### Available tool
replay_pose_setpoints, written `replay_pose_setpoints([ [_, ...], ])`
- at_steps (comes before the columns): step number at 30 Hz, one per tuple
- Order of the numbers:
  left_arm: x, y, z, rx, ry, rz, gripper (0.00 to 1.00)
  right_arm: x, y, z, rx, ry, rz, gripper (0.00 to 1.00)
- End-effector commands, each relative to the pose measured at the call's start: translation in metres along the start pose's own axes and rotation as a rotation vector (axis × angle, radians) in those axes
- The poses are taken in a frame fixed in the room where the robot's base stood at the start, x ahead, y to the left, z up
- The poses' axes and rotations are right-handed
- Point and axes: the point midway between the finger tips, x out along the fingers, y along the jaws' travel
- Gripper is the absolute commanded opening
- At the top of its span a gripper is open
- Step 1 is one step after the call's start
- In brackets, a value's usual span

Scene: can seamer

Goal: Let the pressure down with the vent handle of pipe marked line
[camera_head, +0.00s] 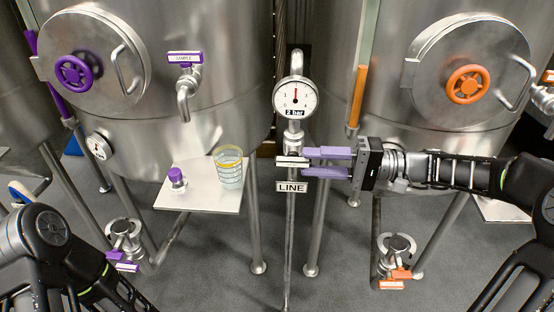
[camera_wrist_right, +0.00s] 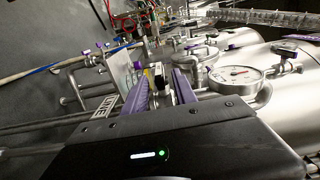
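The pipe marked LINE is a thin vertical pipe (camera_head: 290,230) between two tanks in the head view, with a LINE label (camera_head: 291,187). A round gauge (camera_head: 295,97) sits near its top, needle pointing about straight up, with "2 bar" on its face; it also shows in the wrist view (camera_wrist_right: 236,74). The small pale vent handle (camera_head: 291,161) sits below the gauge. My right gripper (camera_head: 309,162) reaches in from the right, its purple fingers apart above and below the handle's level. In the wrist view, fittings show between the fingers (camera_wrist_right: 160,84); contact is unclear. My left gripper is out of view.
A shelf (camera_head: 205,199) at left holds a purple-capped item (camera_head: 177,178) and a glass (camera_head: 228,167). A purple sample tap (camera_head: 185,75) is above it. An orange upright handle (camera_head: 357,96) stands close to my right gripper. Tanks (camera_head: 225,65) flank the pipe.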

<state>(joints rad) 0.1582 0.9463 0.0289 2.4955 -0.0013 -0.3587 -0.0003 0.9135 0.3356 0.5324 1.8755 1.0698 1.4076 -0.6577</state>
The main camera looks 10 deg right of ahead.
Motion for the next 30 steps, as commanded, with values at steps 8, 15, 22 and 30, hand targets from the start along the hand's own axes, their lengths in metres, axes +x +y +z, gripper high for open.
replay_pose_setpoints([
  [8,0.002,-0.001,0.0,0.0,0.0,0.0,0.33,0.03,-0.001,0.001,-0.001,-0.005,-0.001,0.33],
  [15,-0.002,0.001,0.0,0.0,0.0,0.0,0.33,0.065,-0.001,0.001,0.0,-0.002,-0.002,0.33],
  [22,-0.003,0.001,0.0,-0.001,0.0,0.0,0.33,0.077,0.0,0.0,0.0,0.0,0.0,0.33],
  [30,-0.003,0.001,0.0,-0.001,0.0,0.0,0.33,0.077,0.0,0.0,0.0,0.0,0.0,0.27],
])
